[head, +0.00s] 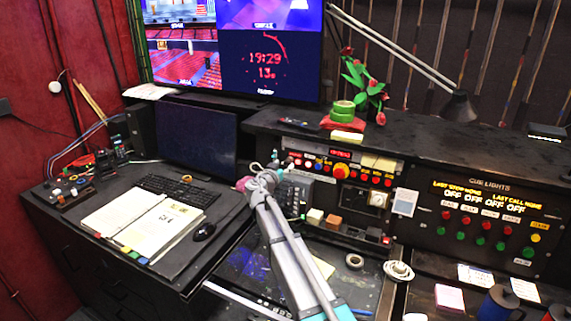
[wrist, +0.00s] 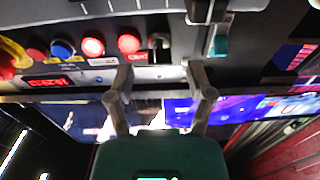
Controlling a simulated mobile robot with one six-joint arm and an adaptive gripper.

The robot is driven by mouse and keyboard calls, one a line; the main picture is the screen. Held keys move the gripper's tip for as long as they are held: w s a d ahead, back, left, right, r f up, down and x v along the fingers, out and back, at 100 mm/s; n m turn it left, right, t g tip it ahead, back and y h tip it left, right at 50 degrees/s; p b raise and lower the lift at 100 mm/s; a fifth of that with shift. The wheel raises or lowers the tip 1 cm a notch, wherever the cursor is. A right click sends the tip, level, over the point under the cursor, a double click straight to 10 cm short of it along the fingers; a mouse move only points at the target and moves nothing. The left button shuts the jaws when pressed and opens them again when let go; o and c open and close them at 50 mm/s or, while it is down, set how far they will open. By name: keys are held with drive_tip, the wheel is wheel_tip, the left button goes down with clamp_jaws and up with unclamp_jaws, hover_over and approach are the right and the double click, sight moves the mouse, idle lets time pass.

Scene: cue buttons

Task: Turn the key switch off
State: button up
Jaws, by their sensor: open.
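The likely key switch (wrist: 160,42) is a small dark and silver knob in the wrist view, at the end of the button row beside a lit red button (wrist: 129,43). Its turned position is too small to tell. My gripper (wrist: 160,73) is open, its two fingers spread on either side of the line to the switch, a little short of the panel and apart from it. In the head view my gripper (head: 277,166) is at the left end of the button panel and hides the switch area.
A blue button (wrist: 62,48) and a yellow-collared red emergency button (head: 341,171) lie along the same row. A grey post with a teal end (wrist: 220,44) stands close to the switch. A monitor (head: 198,138) and keyboard (head: 178,190) are left of my arm.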

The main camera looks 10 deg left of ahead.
drive_tip(key=shift+x, duration=1.15)
clamp_jaws()
